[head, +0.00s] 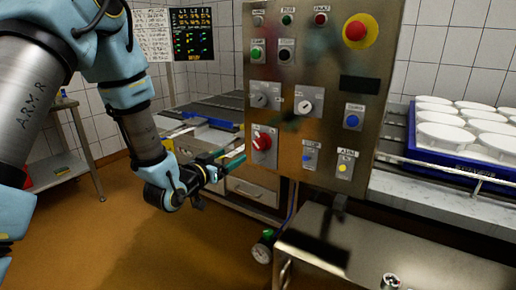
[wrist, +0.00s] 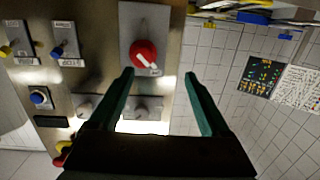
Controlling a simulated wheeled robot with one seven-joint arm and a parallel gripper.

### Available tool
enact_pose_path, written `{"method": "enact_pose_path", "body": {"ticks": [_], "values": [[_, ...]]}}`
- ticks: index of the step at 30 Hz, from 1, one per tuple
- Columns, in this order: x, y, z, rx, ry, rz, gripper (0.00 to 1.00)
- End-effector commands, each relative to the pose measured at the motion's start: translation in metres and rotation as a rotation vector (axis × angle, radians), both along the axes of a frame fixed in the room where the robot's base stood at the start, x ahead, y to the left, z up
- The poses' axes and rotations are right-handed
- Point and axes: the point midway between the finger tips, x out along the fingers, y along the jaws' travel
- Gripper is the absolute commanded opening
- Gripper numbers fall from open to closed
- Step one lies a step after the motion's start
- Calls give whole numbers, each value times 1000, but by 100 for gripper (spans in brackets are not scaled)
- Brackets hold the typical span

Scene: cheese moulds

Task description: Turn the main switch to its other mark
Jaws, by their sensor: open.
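The main switch appears to be the red rotary knob (head: 263,141) on a grey square plate, at the lower left of the steel control panel (head: 325,60). In the wrist view the red knob (wrist: 145,54) shows upside down, with a white line on its handle; the mark lettering is too small to read. My gripper (head: 238,158) is open and empty, just left of the panel and the knob. In the wrist view my gripper (wrist: 158,77) has its green fingers apart, with the knob beyond the tips, nearer the left finger.
Two grey rotary switches (head: 304,105) sit above the red knob. Several push buttons and a red emergency stop (head: 356,30) are on the panel. A blue crate (head: 428,148) of white moulds stands right. A steel box (head: 350,245) stands in front below.

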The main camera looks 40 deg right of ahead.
Motion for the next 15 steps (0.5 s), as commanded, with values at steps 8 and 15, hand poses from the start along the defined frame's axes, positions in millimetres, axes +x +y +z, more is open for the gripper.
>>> {"method": "enact_pose_path", "body": {"ticks": [8, 15], "values": [[-22, -29, 5, -88, -16, -64, 81], [-11, -70, 7, -87, -16, -62, 81]]}}
